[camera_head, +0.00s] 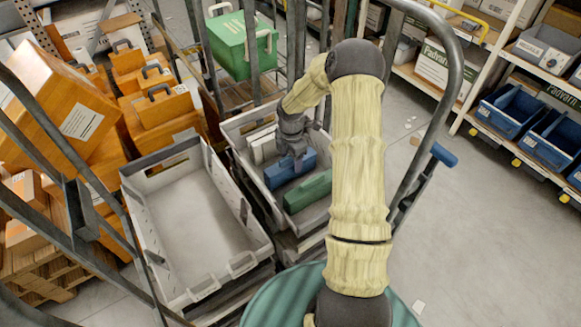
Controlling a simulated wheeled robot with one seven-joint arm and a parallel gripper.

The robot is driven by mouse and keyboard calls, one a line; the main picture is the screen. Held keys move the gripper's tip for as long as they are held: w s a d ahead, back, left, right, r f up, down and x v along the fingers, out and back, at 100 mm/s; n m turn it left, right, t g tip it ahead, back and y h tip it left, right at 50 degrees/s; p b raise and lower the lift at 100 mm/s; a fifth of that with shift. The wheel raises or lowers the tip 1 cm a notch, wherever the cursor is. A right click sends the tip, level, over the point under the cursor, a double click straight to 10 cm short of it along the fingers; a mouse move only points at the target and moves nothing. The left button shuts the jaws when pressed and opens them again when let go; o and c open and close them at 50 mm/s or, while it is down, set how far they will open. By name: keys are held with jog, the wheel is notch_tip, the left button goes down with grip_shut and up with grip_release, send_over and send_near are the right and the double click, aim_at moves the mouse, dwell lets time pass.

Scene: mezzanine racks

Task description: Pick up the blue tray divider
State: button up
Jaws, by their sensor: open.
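A blue piece (289,171), which looks like the blue tray divider, stands in a grey crate (235,135) in the middle of the view. My arm reaches down into this crate from the right. My gripper (298,158) is right at the top of the blue piece. Its fingertips are small and partly hidden, so I cannot tell whether they touch the piece or straddle it. A green piece (308,191) stands in front of the blue one in the same crate. White pieces (263,147) stand behind it.
An empty grey crate (140,215) stands to the left. Metal cage bars (75,150) and a curved rail (457,75) surround the crates. A green case (238,45) is behind. Orange cases (160,105) are at left. Shelves with blue bins (507,110) are at right, beyond open floor.

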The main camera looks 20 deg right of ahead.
jog(key=c, duration=1.1)
jog(key=shift+r, duration=0.1)
jog(key=shift+c, duration=0.2)
notch_tip(320, 180, up, 10)
jog(key=shift+f+b, duration=0.1)
jog(key=shift+b, duration=0.5)
